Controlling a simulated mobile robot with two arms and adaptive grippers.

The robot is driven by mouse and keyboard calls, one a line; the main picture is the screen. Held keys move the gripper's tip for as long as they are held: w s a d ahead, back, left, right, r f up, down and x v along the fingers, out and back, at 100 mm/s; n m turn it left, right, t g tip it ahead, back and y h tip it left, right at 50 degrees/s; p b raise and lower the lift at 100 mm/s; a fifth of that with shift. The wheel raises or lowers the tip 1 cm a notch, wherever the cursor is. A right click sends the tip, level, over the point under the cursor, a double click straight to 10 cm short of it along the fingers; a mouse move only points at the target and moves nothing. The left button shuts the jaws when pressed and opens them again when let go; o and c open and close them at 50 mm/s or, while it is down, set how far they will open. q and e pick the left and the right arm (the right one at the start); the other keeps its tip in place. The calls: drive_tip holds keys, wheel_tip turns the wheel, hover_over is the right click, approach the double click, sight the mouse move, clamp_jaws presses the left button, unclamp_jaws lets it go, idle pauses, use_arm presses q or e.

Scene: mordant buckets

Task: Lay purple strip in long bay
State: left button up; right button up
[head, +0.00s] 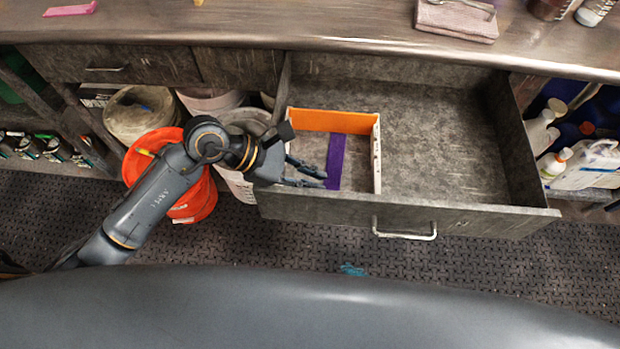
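The purple strip (335,161) is inside the open drawer (405,212), in its left part. It runs from near the orange strip (320,120) towards the drawer front. The orange strip crosses the left part, and a white divider (377,160) with dark marks runs front to back, right of the purple strip. My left gripper (324,180) reaches over the drawer's left side. Its two fingers are apart, with tips at the purple strip's left edge; I cannot tell whether they touch it. My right gripper is not in view.
The drawer right of the divider is wide and empty. A pink strip (70,9) and a folded pink cloth (457,20) lie on the counter (250,22). Orange buckets (196,204) stand left of the drawer. White bottles (586,165) stand on the right shelf.

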use_arm(q)
drive_tip(key=shift+n+g+y, duration=0.4)
drive_tip(key=shift+n+y, duration=0.1)
drive_tip(key=shift+y, duration=0.2)
drive_tip(key=f, duration=0.2)
drive_tip(key=a+f, duration=0.1)
drive_tip(key=f, duration=0.2)
drive_tip(key=s+a+f, duration=0.1)
drive_tip(key=f, duration=0.2)
drive_tip(key=shift+a, duration=0.1)
drive_tip(key=shift+m, duration=0.3)
drive_tip(key=r, duration=0.6)
drive_tip(key=shift+w+a, duration=0.1)
drive_tip(key=shift+w, duration=0.15)
drive_tip(key=a+r+h, duration=0.1)
drive_tip(key=a+r, duration=0.3)
drive_tip(key=r, duration=0.3)
drive_tip(key=shift+s+t, duration=0.15)
drive_tip(key=shift+t, duration=0.25)
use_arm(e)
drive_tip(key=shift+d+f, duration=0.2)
use_arm(q)
drive_tip(key=shift+d, duration=0.1)
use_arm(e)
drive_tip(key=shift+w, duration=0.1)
use_arm(q)
drive_tip(key=shift+r+p, duration=0.15)
drive_tip(key=shift+p, duration=0.25)
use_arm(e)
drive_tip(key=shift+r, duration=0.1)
